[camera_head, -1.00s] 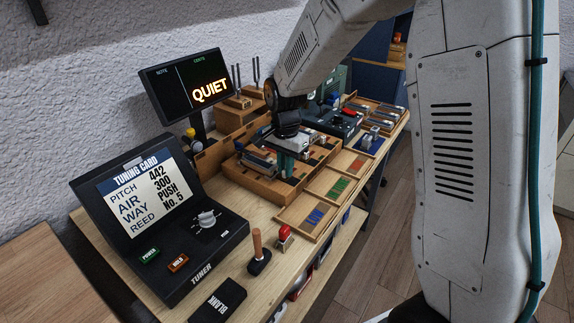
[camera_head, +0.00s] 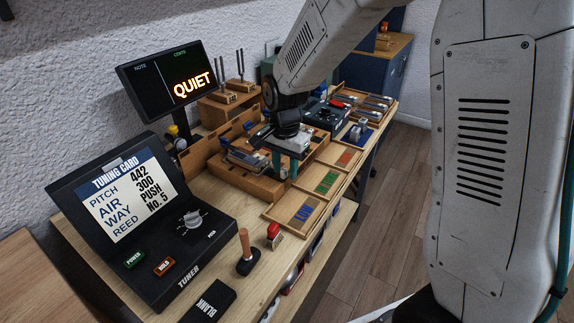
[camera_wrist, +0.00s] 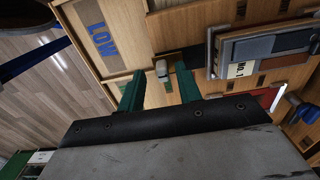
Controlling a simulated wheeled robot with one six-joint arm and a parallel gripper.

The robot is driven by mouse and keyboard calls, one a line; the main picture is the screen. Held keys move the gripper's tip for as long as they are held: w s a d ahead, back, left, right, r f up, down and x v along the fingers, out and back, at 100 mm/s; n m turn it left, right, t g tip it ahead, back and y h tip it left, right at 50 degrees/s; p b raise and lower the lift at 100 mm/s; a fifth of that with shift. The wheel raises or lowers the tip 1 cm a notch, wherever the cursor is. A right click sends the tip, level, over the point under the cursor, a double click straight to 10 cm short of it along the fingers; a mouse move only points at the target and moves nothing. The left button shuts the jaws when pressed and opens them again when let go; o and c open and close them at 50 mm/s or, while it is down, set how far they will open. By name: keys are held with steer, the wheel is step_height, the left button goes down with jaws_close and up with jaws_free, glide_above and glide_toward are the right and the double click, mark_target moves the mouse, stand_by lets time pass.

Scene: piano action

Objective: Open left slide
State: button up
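Three shallow wooden slides lie in a row along the bench front in the head view, marked blue (camera_head: 303,213), green (camera_head: 327,182) and orange-red (camera_head: 347,158). The blue-marked one is nearest the left and reads LOW in the wrist view (camera_wrist: 103,42). My gripper (camera_head: 284,168) points down over the wooden box behind the slides. In the wrist view, its two green fingers (camera_wrist: 158,85) are apart with nothing gripped. A small grey knob (camera_wrist: 162,70) shows between and just beyond the fingertips; I cannot tell whether they touch it.
A block with dark bars labelled NO. 1 (camera_wrist: 262,45) lies close to the right finger. In the head view, a black tuner (camera_head: 150,215), a screen reading QUIET (camera_head: 170,82), a wooden-handled tool (camera_head: 246,252) and a red stamp (camera_head: 273,233) stand nearby. Floor in front is clear.

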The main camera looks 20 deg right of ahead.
step_height(320, 180, up, 8)
steer(key=shift+f, duration=0.1)
stand_by(0.6)
steer(key=s+d+r+n, duration=0.2)
steer(key=s+r+n, duration=0.1)
steer(key=s, duration=0.6)
steer(key=s+d+r+n+t, duration=0.1)
steer(key=s+d+r+n, duration=0.1)
steer(key=s, duration=0.8)
steer(key=s+d+r+n, duration=0.3)
steer(key=s+n, duration=0.2)
steer(key=s, duration=0.4)
steer(key=shift+s+d+r, duration=0.15)
steer(key=shift+d+r, duration=0.05)
steer(key=shift+r, duration=0.15)
